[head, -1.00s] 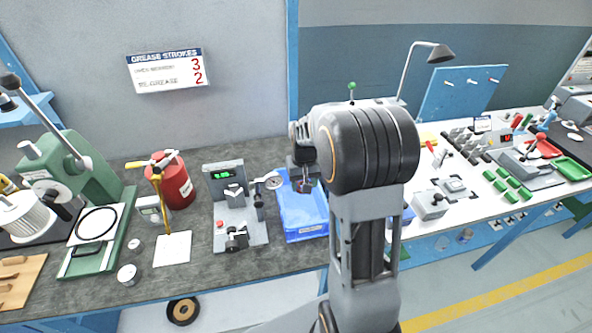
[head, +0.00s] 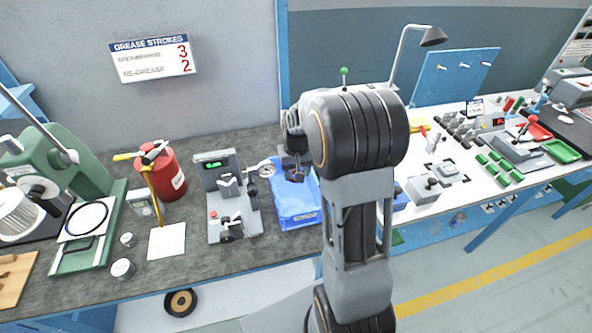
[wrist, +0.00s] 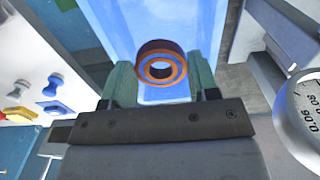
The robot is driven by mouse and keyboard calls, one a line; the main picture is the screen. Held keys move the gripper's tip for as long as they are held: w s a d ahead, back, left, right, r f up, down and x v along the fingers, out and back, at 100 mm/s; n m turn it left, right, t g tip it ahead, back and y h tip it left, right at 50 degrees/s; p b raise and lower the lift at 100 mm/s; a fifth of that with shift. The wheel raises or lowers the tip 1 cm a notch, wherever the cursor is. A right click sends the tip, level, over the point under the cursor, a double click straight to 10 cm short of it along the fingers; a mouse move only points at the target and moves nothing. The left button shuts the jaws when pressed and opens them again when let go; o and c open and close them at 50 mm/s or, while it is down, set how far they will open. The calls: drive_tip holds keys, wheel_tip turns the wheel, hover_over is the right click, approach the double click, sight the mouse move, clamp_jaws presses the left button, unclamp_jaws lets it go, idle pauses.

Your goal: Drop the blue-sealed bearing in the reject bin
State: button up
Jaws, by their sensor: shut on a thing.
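The blue-sealed bearing (wrist: 161,53), a ring with a blue face and an orange-brown rim, sits between the two green fingertips of my gripper (wrist: 160,84) in the wrist view. My gripper is shut on it. The blue bin (wrist: 207,18) lies below and beyond the bearing in that view. In the head view my gripper (head: 297,178) hangs above the blue bin (head: 299,217), which stands on the bench. The label on the bin's front is too small to read. The bearing is hard to make out in the head view. My arm hides part of the bin's right side.
A grey fixture (head: 230,197) with a green display and a dial gauge (head: 266,169) stands close left of the bin. A red grease can (head: 163,173) and a green press (head: 75,170) are farther left. A white bench with green blocks (head: 497,168) lies right.

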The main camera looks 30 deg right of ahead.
sight(296, 201)
drive_tip(key=shift+f+b, duration=3.85)
drive_tip(key=shift+f, duration=1.75)
drive_tip(key=o, duration=1)
wheel_tip(296, 201, up, 14)
drive_tip(key=shift+f+p, duration=0.1)
drive_tip(key=shift+p, duration=0.35)
drive_tip(key=shift+a, duration=0.1)
